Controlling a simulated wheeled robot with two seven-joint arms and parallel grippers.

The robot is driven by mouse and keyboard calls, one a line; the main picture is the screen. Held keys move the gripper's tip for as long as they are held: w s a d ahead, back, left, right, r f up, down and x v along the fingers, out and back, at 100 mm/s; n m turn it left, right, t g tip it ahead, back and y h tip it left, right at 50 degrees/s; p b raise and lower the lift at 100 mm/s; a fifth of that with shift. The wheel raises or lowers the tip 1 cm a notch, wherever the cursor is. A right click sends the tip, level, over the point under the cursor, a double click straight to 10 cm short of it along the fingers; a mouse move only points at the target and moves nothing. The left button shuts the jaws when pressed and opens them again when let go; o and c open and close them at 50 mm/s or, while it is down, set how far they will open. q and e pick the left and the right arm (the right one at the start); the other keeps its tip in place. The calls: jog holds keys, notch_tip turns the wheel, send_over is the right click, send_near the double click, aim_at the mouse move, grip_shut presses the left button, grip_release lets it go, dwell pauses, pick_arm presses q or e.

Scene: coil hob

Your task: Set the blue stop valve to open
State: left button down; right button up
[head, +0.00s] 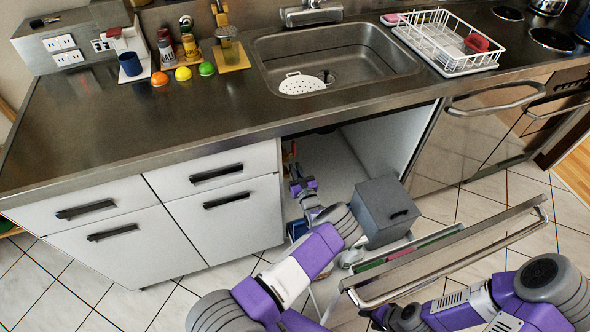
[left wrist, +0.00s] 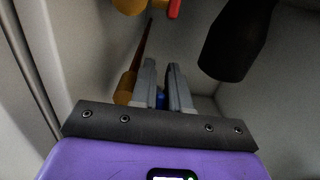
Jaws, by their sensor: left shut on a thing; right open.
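My left gripper (head: 294,168) reaches into the open cabinet under the sink, and its fingers are small and dim there. In the left wrist view, my left gripper (left wrist: 163,70) has its two grey fingers close together, with a small blue part showing between them. This blue stop valve (left wrist: 161,97) is mostly hidden by the fingers, so which way its handle is turned cannot be told. My right gripper (head: 378,316) is low near the pulled-out drawer, partly hidden, empty and away from the valve.
In the left wrist view, a black rounded part (left wrist: 232,42) hangs at right and a red part (left wrist: 175,8) shows at the top. A grey box (head: 384,211) and a pulled-out drawer (head: 450,252) stand right of my left arm. White drawers (head: 215,181) bound the opening's left side.

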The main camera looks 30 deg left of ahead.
pick_arm(q)
jog(key=shift+s+d+f+t+y, duration=0.2)
jog(key=shift+f+t+y, duration=0.2)
jog(key=shift+t+y, duration=0.45)
jog(key=shift+s+d+f+t+y, duration=0.2)
jog(key=shift+f+t+y, duration=0.15)
jog(key=shift+t+y, duration=0.5)
jog(key=shift+y, duration=0.4)
jog(key=c, duration=1.2)
grip_release()
jog(key=shift+f, duration=0.1)
jog(key=shift+w+d+r+h, duration=0.1)
jog(key=shift+r+h, duration=0.1)
jog(key=shift+h, duration=0.1)
